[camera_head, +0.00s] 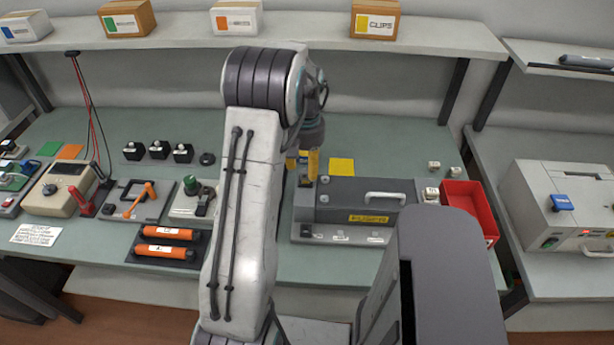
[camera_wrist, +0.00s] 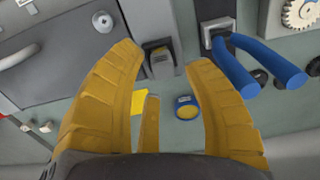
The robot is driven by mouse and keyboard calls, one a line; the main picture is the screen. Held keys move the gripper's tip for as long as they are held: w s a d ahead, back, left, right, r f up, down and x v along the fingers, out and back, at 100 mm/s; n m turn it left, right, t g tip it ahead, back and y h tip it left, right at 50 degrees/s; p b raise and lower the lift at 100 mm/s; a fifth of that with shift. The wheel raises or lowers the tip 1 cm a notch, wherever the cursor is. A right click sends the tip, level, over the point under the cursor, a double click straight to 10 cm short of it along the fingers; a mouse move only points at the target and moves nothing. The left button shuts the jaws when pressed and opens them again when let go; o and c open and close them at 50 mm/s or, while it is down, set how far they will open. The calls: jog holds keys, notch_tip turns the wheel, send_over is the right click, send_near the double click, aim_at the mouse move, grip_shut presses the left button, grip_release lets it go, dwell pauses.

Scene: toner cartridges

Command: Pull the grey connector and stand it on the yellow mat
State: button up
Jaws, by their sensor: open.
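The grey connector (camera_wrist: 161,66) sits in a dark socket beside the grey box, between my fingertips in the wrist view. My gripper (camera_wrist: 164,55) is open, with a yellow finger on either side of the connector and a gap showing. In the head view my gripper (camera_head: 303,166) points down at the left end of the grey box, and hides the connector there. The yellow mat (camera_head: 341,165) lies flat on the bench behind the box. Part of it shows in the wrist view (camera_wrist: 137,101), partly hidden by a finger.
The grey box (camera_head: 345,190) with a handle stands right of my gripper. A red bin (camera_head: 470,205) is farther right. In the wrist view, a blue-handled part (camera_wrist: 262,65) lies close to the right finger, and a blue-and-yellow round thing (camera_wrist: 186,107) is near the fingers.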

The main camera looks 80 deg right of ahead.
aim_at(306, 173)
jog(key=shift+r+p, duration=2.25)
jog(key=shift+r, duration=0.75)
